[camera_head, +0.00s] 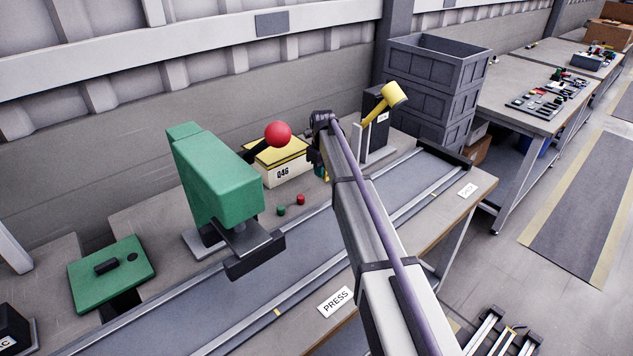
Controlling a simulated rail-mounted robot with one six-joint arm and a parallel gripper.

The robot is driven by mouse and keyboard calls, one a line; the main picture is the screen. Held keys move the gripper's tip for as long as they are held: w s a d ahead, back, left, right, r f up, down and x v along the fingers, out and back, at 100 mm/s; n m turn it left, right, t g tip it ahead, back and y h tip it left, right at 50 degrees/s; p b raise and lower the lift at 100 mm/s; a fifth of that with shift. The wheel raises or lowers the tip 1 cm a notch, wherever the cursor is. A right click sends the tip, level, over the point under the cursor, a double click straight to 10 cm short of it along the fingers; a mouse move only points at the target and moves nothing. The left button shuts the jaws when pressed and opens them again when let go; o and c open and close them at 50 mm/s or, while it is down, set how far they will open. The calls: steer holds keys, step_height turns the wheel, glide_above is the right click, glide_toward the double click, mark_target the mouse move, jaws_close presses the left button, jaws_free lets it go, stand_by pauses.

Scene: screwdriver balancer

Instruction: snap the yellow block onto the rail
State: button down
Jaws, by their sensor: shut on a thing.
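My gripper (316,153) is at the end of my arm, pointing down beside the right end of a box. My own arm hides much of it. A small yellow piece with a teal part (320,172) shows just below the gripper, mostly hidden; it looks like the yellow block, held in the shut jaws. I cannot tell whether it touches anything below. Long metal rails (276,312) run along the grey workbench track, from lower left to upper right. Which rail the task means is not clear from this view.
A pale box with a yellow top, marked Q46 (286,176), stands left of my gripper, with a red ball (278,133) above it. A green press (215,180) stands further left. A yellow-headed device (394,95) and dark stacked crates (432,70) stand right.

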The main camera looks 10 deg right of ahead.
steer(key=s+d+r+p, duration=0.2)
steer(key=s+d, duration=0.3)
steer(key=s, duration=0.4)
steer(key=s+d+r+p, duration=0.2)
steer(key=s+d, duration=0.4)
steer(key=s, duration=0.4)
steer(key=s+d+r+p, duration=0.3)
steer(key=s+d, duration=0.2)
steer(key=s, duration=0.4)
steer(key=shift+s+d+r, duration=0.2)
steer(key=shift+s+d, duration=0.1)
